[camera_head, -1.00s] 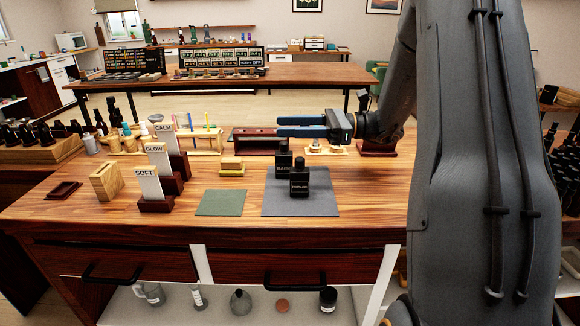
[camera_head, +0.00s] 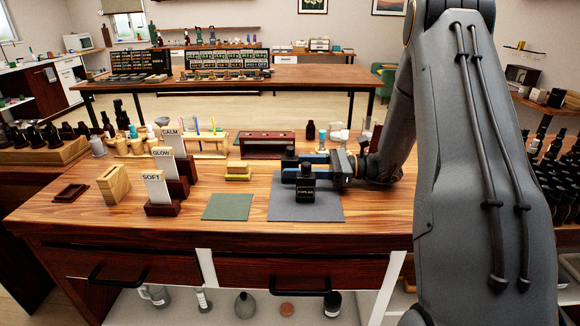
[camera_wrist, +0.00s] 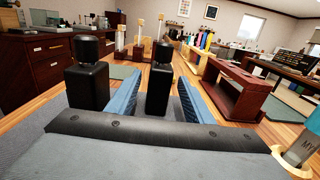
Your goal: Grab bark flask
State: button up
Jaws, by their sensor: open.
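Two black flasks stand upright on the grey mat (camera_head: 330,207). The near flask (camera_head: 305,186) has a label that seems to read POPLAR. The far flask, likely the bark flask (camera_head: 289,152), is mostly hidden behind my gripper in the head view. My gripper (camera_head: 290,167) is open, low over the mat and pointing left. In the wrist view, the far flask (camera_wrist: 159,90) stands between the two blue fingers, and the near flask (camera_wrist: 87,86) stands outside the left finger. No label is readable in the wrist view.
A green mat (camera_head: 228,207) lies to the left, with card stands (camera_head: 160,190) marked SOFT, GLOW and CALM beyond it. A dark red rack (camera_head: 266,144) stands behind the flasks. The front strip of the table is clear.

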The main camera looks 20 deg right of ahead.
jog(key=p+x, duration=0.1)
jog(key=x, duration=0.4)
jog(key=shift+w+a, duration=0.1)
jog(key=shift+a, duration=0.1)
jog(key=shift+c, duration=0.5)
grip_shut()
